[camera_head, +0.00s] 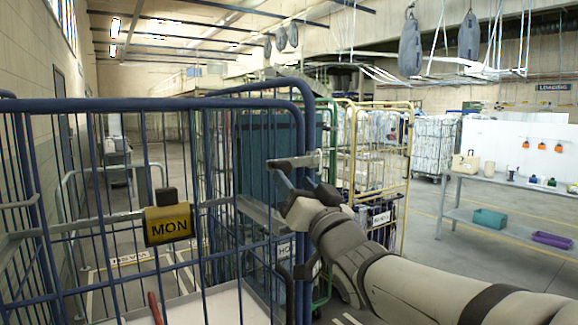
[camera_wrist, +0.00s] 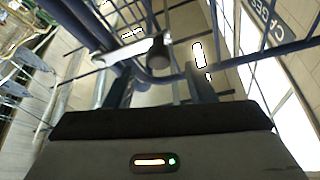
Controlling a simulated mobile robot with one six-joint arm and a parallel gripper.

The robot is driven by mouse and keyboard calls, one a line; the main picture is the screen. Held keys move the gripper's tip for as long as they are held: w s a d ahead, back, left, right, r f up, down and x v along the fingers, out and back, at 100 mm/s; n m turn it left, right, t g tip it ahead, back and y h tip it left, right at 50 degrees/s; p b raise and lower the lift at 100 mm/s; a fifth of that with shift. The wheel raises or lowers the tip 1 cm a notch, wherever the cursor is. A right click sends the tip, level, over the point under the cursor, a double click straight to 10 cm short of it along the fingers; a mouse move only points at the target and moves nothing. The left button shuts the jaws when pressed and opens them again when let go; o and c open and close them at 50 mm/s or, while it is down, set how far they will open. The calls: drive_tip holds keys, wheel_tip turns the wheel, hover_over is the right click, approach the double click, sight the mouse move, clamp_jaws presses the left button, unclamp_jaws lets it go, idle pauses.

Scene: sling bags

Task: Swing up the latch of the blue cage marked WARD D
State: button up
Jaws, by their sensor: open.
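A blue wire cage (camera_head: 120,103) fills the left foreground in the head view. No WARD D mark can be read on it. My gripper (camera_head: 292,176) is at the cage's right upright, below its top rail. In the wrist view my gripper (camera_wrist: 160,92) is open, one finger on each side. A dark rounded knob (camera_wrist: 158,52) shows beyond and between the fingertips, near blue bars (camera_wrist: 262,50). It may be the latch's end; I cannot tell whether a finger touches it. The latch is not clear in the head view.
A yellow MON tag (camera_head: 168,223) hangs on the blue cage's front. More cages stand close behind, including a yellow-framed one (camera_head: 409,150). A grey table (camera_head: 462,181) stands at the right with bins below. Floor (camera_head: 455,258) is open between the cages and the table.

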sight(286, 171)
drive_tip(key=p+x, duration=0.1)
drive_tip(key=x, duration=0.4)
drive_tip(key=shift+w+a+r, duration=0.1)
drive_tip(key=shift+w+a, duration=0.05)
drive_tip(key=shift+w, duration=0.2)
drive_tip(key=shift+c, duration=0.4)
clamp_jaws()
